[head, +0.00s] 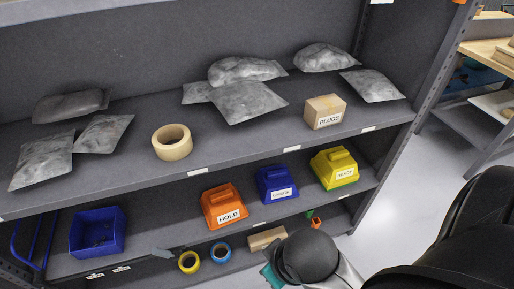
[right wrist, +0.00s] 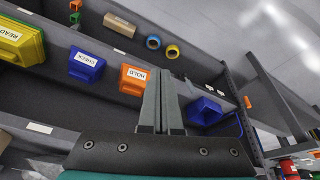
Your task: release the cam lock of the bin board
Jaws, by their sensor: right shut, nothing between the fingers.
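No part that I can clearly tell as the bin board or its cam lock shows in either view. Three lidded bins stand on the middle shelf: orange HOLD (head: 222,200), blue CHECK (head: 272,181) and yellow READY (head: 333,163). An open blue bin (head: 97,243) sits at the left of that shelf. My right gripper (right wrist: 164,78) is shut and empty in the right wrist view. Its fingers appear between the orange bin (right wrist: 133,75) and the open blue bin (right wrist: 204,111); I cannot tell how far off they are. My left gripper is not in view.
The upper shelf holds several grey bags (head: 248,100), a tape roll (head: 172,142) and a PLUGS box (head: 325,111). Below are a yellow roll (head: 189,262), a blue roll (head: 220,252) and a cardboard box (head: 267,238). A shelf post (head: 433,80) bounds the right.

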